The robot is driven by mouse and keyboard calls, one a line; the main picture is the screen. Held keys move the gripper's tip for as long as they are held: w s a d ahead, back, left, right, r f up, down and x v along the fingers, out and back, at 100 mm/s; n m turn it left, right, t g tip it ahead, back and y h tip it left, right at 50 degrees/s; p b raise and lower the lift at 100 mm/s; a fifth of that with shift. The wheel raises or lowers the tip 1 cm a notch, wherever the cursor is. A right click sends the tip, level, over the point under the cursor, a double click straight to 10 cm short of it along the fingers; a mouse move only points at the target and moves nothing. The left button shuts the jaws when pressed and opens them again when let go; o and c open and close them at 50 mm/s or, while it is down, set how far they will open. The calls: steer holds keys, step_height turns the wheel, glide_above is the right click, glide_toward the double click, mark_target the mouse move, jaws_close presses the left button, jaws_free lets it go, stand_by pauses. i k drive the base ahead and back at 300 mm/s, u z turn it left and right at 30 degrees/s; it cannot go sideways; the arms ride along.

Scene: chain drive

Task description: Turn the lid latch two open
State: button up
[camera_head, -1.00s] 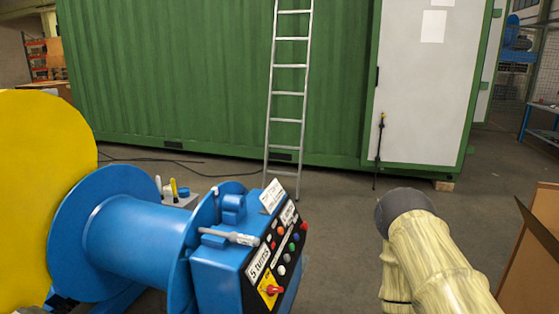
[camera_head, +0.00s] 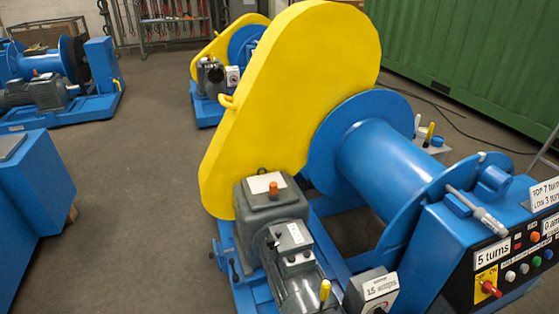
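A large yellow chain guard (camera_head: 285,95) stands upright on the blue winch in the middle of the view. A small yellow handle-like piece (camera_head: 228,102) sticks out at its left edge; I cannot tell whether it is a lid latch. No part clearly reads as lid latch two. My gripper is not in view.
A grey gearbox and motor (camera_head: 283,235) stand before the guard. A blue drum (camera_head: 385,165) and a control box (camera_head: 480,255) with buttons and a red switch are at right. More blue winches (camera_head: 50,80) stand at left and behind. A green container (camera_head: 460,60) is at back right. Grey floor (camera_head: 140,180) is clear at left.

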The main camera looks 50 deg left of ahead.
mark_target(271, 243)
steer(key=u, duration=1.35)
